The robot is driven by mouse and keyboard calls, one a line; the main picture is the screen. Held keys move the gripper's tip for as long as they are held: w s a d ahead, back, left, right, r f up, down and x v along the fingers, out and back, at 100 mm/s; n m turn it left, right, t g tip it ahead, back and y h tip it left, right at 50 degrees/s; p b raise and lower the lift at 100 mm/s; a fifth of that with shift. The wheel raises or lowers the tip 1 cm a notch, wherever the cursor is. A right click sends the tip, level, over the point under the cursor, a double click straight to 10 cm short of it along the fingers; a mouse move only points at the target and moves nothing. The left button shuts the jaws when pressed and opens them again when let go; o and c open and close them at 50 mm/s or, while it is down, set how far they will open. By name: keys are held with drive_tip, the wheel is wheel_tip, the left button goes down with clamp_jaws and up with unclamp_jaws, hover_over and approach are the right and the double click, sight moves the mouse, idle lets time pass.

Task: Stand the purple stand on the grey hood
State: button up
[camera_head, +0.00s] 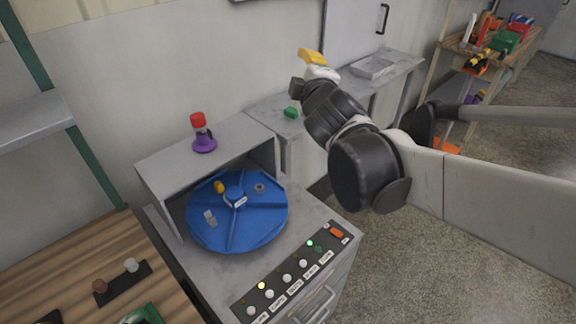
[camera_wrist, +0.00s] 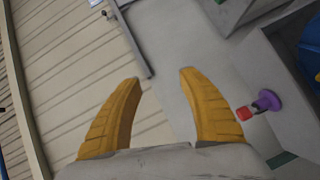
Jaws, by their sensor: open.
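The purple stand (camera_head: 204,145) is upright on top of the grey hood (camera_head: 160,170), close to the wall, with a red-topped piece on it. In the wrist view the purple stand (camera_wrist: 268,100) shows at the right with its red end toward the fingers. My gripper (camera_head: 312,57) is up to the right of the hood, apart from the stand. In the wrist view my gripper (camera_wrist: 160,81) has two yellow fingers spread wide with nothing between them.
A blue turntable (camera_head: 262,220) with small parts sits under the hood. A panel of buttons (camera_head: 290,275) runs along the front. A green block (camera_head: 291,112) lies on the grey counter behind. A wooden bench (camera_head: 60,275) is at the left, and a stocked shelf (camera_head: 490,40) at the far right.

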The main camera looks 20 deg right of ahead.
drive_tip(key=s+a+f+m+g+y, duration=0.1)
drive_tip(key=s+a+f+m+g, duration=0.2)
drive_tip(key=s+f+m, duration=0.3)
drive_tip(key=s+a+f+m+g+y, duration=0.2)
drive_tip(key=s+a+f+m+g, duration=0.2)
drive_tip(key=s+f, duration=0.7)
drive_tip(key=s+m+g, duration=0.2)
drive_tip(key=s, duration=0.2)
drive_tip(key=shift+m, duration=0.3)
drive_tip(key=shift+f, duration=0.1)
idle(0.6)
